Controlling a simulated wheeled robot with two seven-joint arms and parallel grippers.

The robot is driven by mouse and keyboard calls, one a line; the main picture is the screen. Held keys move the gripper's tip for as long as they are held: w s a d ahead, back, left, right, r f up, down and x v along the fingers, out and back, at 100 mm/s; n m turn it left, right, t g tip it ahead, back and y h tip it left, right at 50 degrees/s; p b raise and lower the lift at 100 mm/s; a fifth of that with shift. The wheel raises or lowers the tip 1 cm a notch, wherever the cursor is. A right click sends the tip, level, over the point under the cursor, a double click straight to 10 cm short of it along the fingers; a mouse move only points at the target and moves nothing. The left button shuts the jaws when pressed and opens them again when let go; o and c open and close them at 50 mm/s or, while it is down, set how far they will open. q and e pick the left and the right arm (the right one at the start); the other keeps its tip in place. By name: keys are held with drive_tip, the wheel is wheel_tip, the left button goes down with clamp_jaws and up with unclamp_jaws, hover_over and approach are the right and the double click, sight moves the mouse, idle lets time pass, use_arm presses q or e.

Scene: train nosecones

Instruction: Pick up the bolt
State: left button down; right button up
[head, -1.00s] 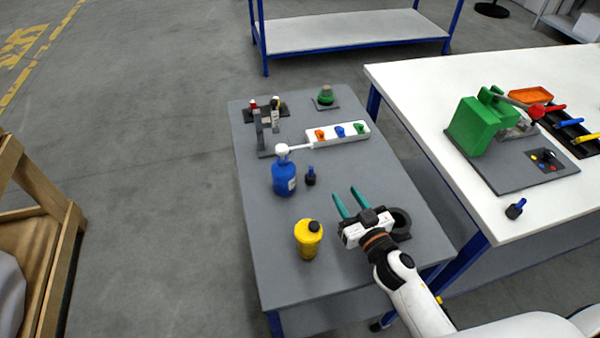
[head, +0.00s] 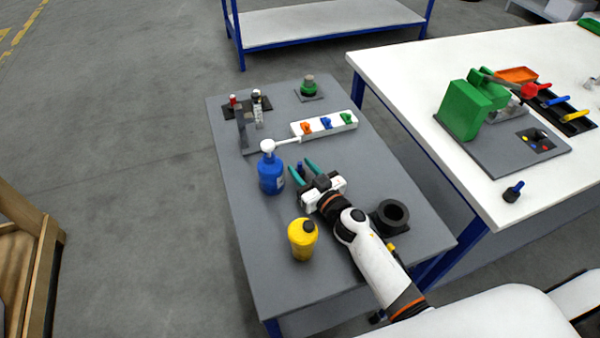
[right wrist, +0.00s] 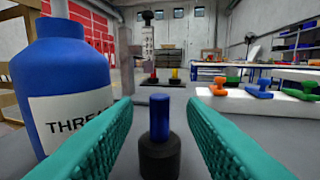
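The bolt (right wrist: 160,138) stands upright on the grey table, with a blue top and a wider black base. In the right wrist view it is between the two teal fingers of my right gripper (right wrist: 160,140), with gaps on both sides. In the head view the bolt's blue top (head: 299,167) shows just between the fingertips of my right gripper (head: 304,170), and its lower part is hidden. My right gripper is open. A similar blue and black bolt (head: 513,191) stands on the white table at the right. My left gripper is not in view.
A blue bottle (head: 271,174) labelled "THREAD" stands close left of the right gripper. A yellow bottle (head: 302,240) and a black ring (head: 391,216) are nearer. A white block with coloured pieces (head: 325,125) lies beyond. The grey table's (head: 225,145) left strip is clear.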

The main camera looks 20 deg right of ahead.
sight(301, 168)
drive_tip(key=x, duration=0.3)
drive_tip(key=shift+w+a+f, duration=0.1)
drive_tip(key=shift+w+f, duration=0.1)
drive_tip(key=shift+w, duration=0.05)
drive_tip(key=shift+s, duration=0.1)
clamp_jaws()
drive_tip(key=shift+r, duration=0.1)
